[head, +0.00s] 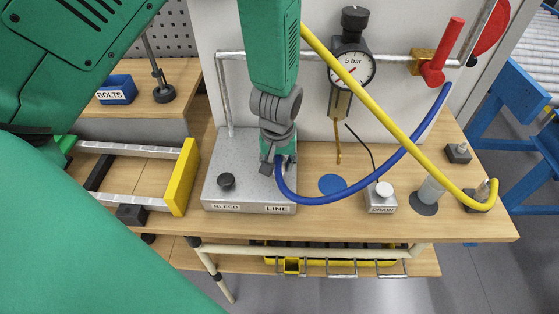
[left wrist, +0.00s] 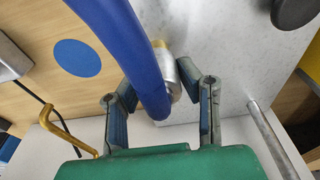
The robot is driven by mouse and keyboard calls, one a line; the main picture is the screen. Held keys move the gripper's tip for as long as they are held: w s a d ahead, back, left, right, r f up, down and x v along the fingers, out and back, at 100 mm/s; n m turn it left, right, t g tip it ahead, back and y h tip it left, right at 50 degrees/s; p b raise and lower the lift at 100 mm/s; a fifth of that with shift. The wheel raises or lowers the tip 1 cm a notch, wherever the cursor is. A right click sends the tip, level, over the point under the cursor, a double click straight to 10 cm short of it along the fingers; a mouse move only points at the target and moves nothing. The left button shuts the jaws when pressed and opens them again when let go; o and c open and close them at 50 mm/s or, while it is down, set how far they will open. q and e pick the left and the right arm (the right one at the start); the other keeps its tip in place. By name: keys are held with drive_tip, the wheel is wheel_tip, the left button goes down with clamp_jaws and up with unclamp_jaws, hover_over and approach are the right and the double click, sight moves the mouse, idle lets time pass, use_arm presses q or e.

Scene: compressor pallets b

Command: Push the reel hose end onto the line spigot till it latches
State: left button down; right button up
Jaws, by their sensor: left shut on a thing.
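My left gripper (head: 277,160) points down over the LINE end of the grey block (head: 225,165). It is shut on the end of the blue hose (head: 335,199), which loops right and up toward the red-handled valve. In the left wrist view, the blue hose (left wrist: 125,45) runs between the two fingers of my left gripper (left wrist: 163,98). A silver metal fitting with a brass-coloured edge (left wrist: 187,77) shows beside the hose. The line spigot is hidden by the gripper in the head view. I cannot tell whether hose and spigot meet. My right gripper is not in view.
A yellow hose (head: 375,105) crosses in front of the gauge (head: 352,70) to a post at the bench's right. A yellow-ended frame (head: 184,178) lies left of the block.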

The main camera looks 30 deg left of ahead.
sight(278, 158)
use_arm(q)
drive_tip(key=shift+f, duration=0.35)
drive_tip(key=c, duration=1)
unclamp_jaws()
drive_tip(key=shift+c, duration=0.2)
drive_tip(key=shift+r, duration=0.55)
drive_tip(key=r, duration=0.3)
drive_tip(key=s+r, duration=0.1)
drive_tip(key=r, duration=0.3)
drive_tip(key=d+r, duration=0.1)
drive_tip(key=r, duration=0.2)
drive_tip(key=shift+s+r, duration=0.25)
drive_tip(key=shift+r, duration=0.1)
